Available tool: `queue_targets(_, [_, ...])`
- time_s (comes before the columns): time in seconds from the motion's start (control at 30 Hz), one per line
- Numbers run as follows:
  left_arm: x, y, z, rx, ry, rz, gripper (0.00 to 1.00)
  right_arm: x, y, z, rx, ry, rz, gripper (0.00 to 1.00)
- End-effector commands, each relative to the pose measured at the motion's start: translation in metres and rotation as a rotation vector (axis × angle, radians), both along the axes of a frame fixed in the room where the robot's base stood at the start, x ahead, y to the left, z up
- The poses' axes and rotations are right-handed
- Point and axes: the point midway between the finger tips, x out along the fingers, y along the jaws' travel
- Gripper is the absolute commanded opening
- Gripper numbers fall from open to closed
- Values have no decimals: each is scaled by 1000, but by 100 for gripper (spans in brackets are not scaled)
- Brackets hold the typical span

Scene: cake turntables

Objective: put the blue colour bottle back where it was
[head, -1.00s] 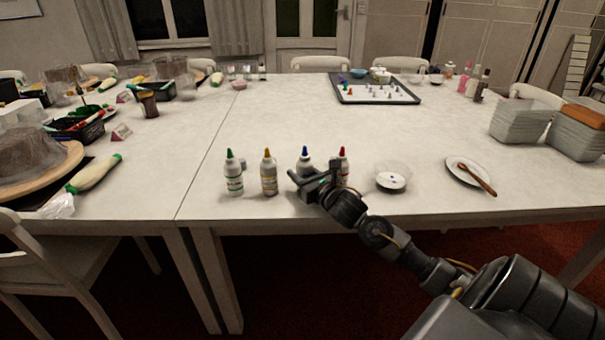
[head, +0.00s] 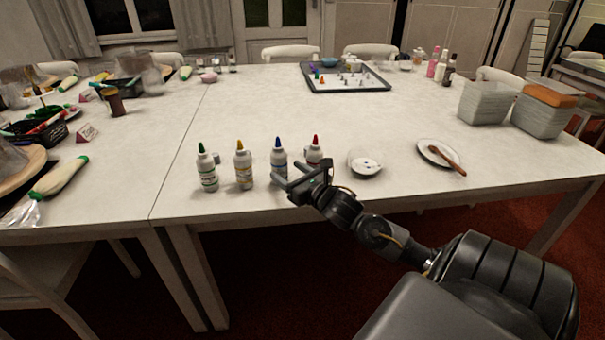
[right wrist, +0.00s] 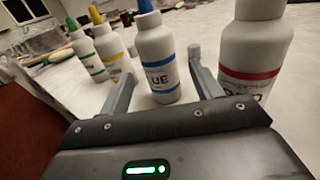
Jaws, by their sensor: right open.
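The blue colour bottle (head: 279,153), white with a blue cap and a "BLUE" label, stands upright on the table between the yellow-capped bottle (head: 243,168) and the red-capped bottle (head: 314,150). A green-capped bottle (head: 207,172) stands at the left end of the row. My right gripper (head: 284,178) is open at the near side of the blue bottle and hides its lower part in the head view. In the right wrist view the blue bottle (right wrist: 156,58) stands in front of the spread fingers (right wrist: 163,70), with a gap visible on each side. My left gripper is out of view.
A small bowl (head: 365,168) and a plate with a brown-handled tool (head: 436,149) lie right of the bottles. A small whitish item (head: 216,158) stands behind the green-capped bottle. The table behind the row is clear up to the tray of small figures (head: 318,87).

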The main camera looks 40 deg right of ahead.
Motion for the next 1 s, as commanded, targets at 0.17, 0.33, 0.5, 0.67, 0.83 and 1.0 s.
queue_targets(0.17, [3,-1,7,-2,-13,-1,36,-34,3,-1,0,3,1,64])
queue_targets(0.33, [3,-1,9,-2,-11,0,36,-53,3,0,1,1,-1,64])
queue_targets(0.5, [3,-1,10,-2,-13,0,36,-60,3,1,0,-1,-1,64])
queue_targets(0.67, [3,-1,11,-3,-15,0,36,-60,4,1,0,-1,-1,64])
queue_targets(0.83, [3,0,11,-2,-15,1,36,-60,4,1,0,-1,-1,64])
queue_targets(1.0, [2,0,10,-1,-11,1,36,-60,4,1,0,-1,0,64])
